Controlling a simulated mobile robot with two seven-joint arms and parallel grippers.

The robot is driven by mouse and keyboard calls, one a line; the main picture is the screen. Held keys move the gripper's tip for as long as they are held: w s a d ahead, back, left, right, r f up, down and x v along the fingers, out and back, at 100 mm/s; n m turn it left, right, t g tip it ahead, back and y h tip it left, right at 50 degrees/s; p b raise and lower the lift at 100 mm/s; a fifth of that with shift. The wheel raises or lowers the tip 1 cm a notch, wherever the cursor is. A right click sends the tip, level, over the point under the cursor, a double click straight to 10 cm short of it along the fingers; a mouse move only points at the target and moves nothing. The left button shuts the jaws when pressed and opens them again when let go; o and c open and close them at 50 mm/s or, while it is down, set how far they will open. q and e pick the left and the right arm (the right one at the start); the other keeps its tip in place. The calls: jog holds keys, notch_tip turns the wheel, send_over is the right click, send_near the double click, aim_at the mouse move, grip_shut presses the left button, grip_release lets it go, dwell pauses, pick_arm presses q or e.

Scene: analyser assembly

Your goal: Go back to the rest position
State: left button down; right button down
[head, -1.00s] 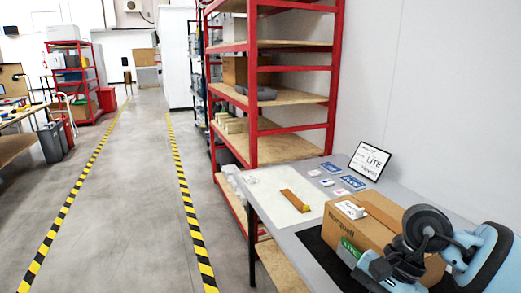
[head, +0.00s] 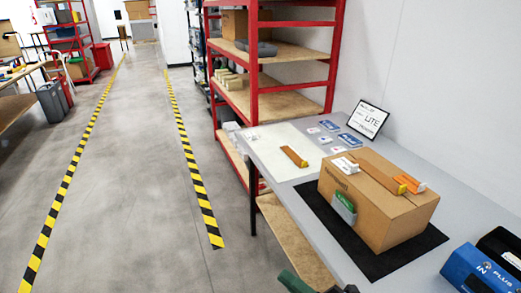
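My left gripper is not in view. A cardboard box (head: 372,210) stands on a black mat (head: 318,205) on the grey table (head: 470,215). A white piece (head: 347,165) and an orange-brown piece with a white end (head: 408,184) lie on the box. A green and white packet (head: 343,207) is at its front side.
A white sheet (head: 270,140) with an orange-brown strip (head: 294,156) lies farther back, near small cards and a sign (head: 370,120). A blue case (head: 481,270) and a black case (head: 503,250) stand at the near right.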

jog(key=s+d+f+m+t+h, duration=0.2)
jog(key=d+f+m+h, duration=0.2)
jog(key=f+m+h, duration=0.3)
jog(key=s+d+f+m+t+h, duration=0.1)
jog(key=s+d+f+m+h, duration=0.25)
jog(key=f+m, duration=0.45)
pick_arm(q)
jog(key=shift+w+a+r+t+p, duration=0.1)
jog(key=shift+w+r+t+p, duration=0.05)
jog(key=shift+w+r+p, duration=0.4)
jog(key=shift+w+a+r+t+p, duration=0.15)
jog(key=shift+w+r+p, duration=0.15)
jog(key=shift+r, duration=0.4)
pick_arm(e)
jog(key=s+d+f+m+g+h, duration=0.2)
jog(key=s+d+f+m+g, duration=0.1)
jog(key=s+f+m, duration=0.3)
jog(key=s+d+f+m+g+h, duration=0.3)
jog(key=s+f+m, duration=0.3)
jog(key=s, duration=0.5)
jog(key=shift+d+g, duration=0.35)
jog(key=shift+g, duration=0.05)
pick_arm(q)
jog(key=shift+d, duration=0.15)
pick_arm(e)
jog(key=shift+w+h, duration=0.1)
jog(key=shift+h, duration=0.15)
